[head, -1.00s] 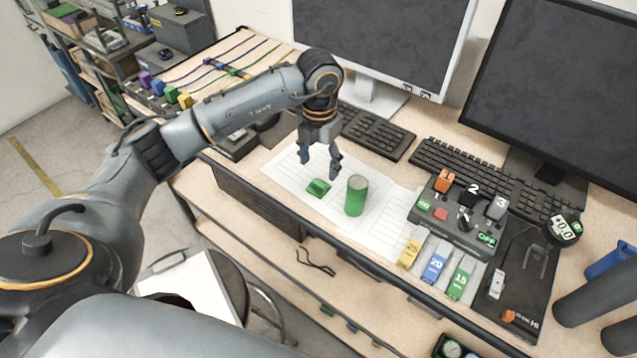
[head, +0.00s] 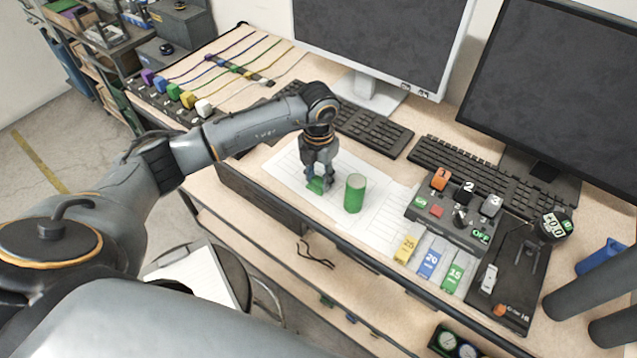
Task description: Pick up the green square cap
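The green square cap (head: 316,187) lies on the white lined paper at the middle of the desk. My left gripper (head: 319,184) points down over it, with its fingers on either side of the cap. The fingers look closed in on the cap and hide part of it. The cap still looks to be at paper level. A green cylinder (head: 354,194) stands upright just right of the gripper, apart from it.
The lined paper (head: 376,222) is mostly clear. To the right are a switch panel (head: 450,218) and yellow, blue and green numbered blocks (head: 429,263). Keyboards (head: 372,131) and monitors stand behind. Coloured plugs on cords (head: 188,99) lie at the back left.

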